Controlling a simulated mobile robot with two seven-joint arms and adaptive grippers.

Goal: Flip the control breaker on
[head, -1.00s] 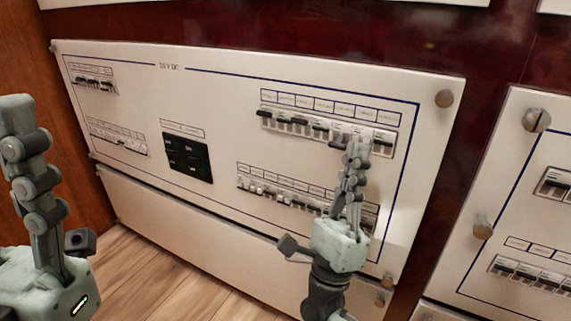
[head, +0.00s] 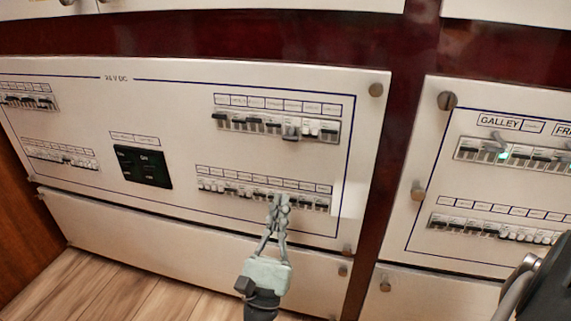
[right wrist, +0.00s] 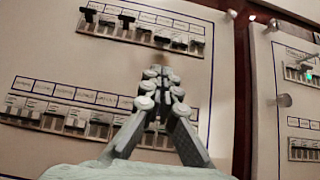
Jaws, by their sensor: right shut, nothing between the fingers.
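The white 24 V DC panel (head: 110,100) carries an upper right row of breakers (head: 262,123) and a lower right row (head: 240,192), with label strips above them. The labels are too small to read, so I cannot tell which breaker is the control one. My right gripper (head: 280,202) is shut and empty, its fingertips in front of the right part of the lower row, hiding some breakers. I cannot tell whether it touches them. In the right wrist view the shut fingertips (right wrist: 160,80) lie between the upper row (right wrist: 140,33) and lower row (right wrist: 70,118). My left gripper is out of view.
A black display block (head: 142,167) and two smaller breaker rows are on the panel's left. To the right, past a dark red strip (head: 385,150), is another panel labelled GALLEY (head: 400,235) with a green light (head: 503,155). Round knobs (head: 376,90) stick out at panel corners.

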